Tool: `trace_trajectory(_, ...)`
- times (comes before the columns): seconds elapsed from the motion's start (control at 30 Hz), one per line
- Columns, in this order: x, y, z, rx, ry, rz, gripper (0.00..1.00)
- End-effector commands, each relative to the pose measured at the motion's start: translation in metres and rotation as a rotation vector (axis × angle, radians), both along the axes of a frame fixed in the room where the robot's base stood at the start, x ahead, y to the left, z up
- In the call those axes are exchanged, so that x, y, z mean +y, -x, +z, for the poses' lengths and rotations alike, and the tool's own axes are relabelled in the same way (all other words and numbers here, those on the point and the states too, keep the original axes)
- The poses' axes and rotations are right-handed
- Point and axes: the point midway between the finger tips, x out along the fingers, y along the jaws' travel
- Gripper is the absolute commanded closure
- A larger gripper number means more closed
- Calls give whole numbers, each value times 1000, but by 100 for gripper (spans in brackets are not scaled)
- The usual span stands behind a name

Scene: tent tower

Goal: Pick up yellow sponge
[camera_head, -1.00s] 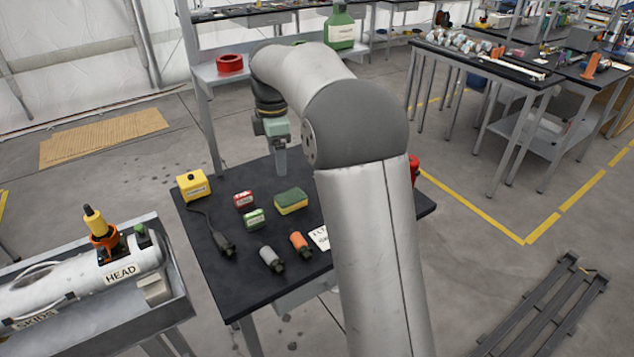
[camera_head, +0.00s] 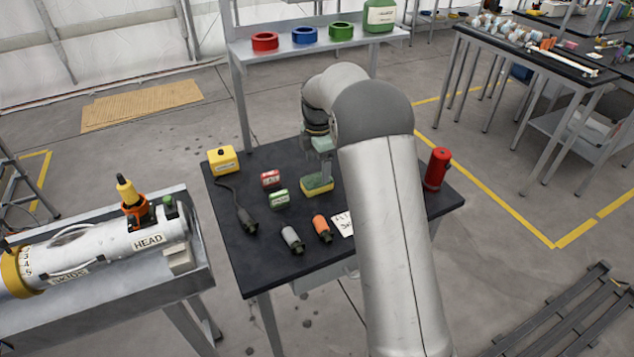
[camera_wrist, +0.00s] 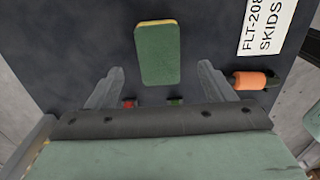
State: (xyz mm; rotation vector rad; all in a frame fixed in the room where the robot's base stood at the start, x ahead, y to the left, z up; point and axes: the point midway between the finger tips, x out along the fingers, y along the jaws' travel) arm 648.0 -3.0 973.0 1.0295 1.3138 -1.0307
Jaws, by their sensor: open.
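The sponge (camera_head: 317,185) is yellow with a green top and lies on the black table (camera_head: 268,265). In the wrist view the sponge (camera_wrist: 158,54) shows its green face with a thin yellow edge, ahead of and between the fingers, apart from both. My gripper (camera_wrist: 160,75) is open and empty. In the head view my gripper (camera_head: 320,165) hangs just above the sponge and partly covers its far side; the exact gap cannot be told there.
Red (camera_head: 270,179) and green (camera_head: 279,198) small blocks lie left of the sponge. Grey (camera_head: 292,240) and orange (camera_head: 322,229) cylinders and a white label (camera_head: 343,224) lie nearer. A yellow box (camera_head: 223,159) and red canister (camera_head: 437,168) stand at the table's sides.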

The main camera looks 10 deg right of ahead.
Motion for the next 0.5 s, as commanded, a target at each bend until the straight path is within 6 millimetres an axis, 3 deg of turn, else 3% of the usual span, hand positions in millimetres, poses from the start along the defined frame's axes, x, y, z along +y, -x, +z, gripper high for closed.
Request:
trace_trajectory(0.33,3,0,-42,2,0,1,25)
trace_trajectory(0.5,2,-1,-53,-1,1,0,25)
